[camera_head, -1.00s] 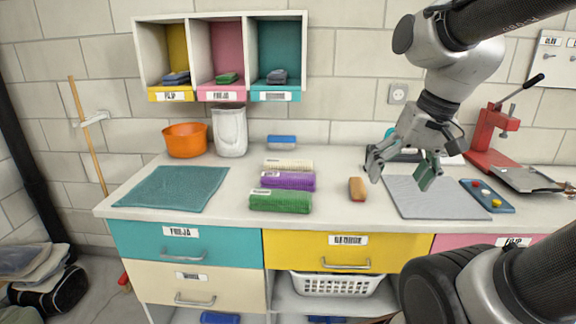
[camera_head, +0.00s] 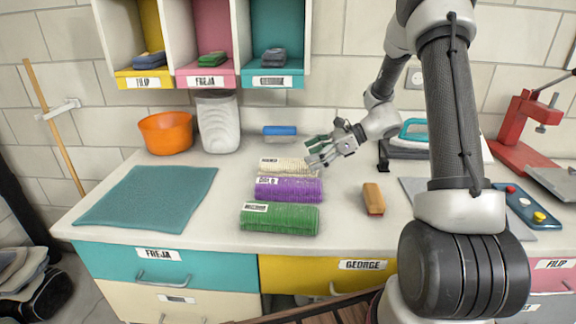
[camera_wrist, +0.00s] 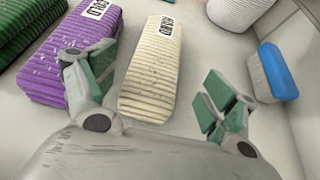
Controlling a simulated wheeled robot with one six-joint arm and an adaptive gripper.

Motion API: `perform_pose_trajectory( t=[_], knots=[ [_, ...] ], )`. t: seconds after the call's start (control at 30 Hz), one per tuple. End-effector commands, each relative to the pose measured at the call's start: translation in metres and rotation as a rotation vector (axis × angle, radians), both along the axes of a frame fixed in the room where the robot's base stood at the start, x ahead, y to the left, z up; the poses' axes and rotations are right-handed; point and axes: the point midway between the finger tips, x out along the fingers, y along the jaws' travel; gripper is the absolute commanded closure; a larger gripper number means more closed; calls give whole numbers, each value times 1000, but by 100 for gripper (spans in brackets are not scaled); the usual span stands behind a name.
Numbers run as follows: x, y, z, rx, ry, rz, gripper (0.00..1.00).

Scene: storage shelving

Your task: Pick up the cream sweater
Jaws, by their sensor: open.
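The cream sweater (camera_head: 287,165) is a folded, ribbed bundle with a white label, lying on the countertop behind the purple sweater. In the wrist view the cream sweater (camera_wrist: 153,72) lies ahead of and between the open fingers, nearer the left finger. My gripper (camera_head: 318,152) is at the right end of the cream sweater in the head view. In the wrist view my gripper (camera_wrist: 158,90) has its green-padded fingers spread wide with nothing between the pads. I cannot tell whether a finger touches the sweater.
A purple sweater (camera_head: 288,190) and a green sweater (camera_head: 279,219) lie in front of the cream one. A blue brush (camera_head: 280,131) lies behind it, a wooden-backed brush (camera_head: 373,199) to the right. An orange bowl (camera_head: 165,133) and white bin (camera_head: 217,124) stand back left.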

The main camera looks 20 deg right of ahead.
Motion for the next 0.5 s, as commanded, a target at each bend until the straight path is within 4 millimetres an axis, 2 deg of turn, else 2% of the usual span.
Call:
perform_pose_trajectory(
  t=[0.27,0.5],
  knots=[
    [7,26,-14,-1,0,4,15],
    [16,56,-32,-3,0,5,15]
  ],
)
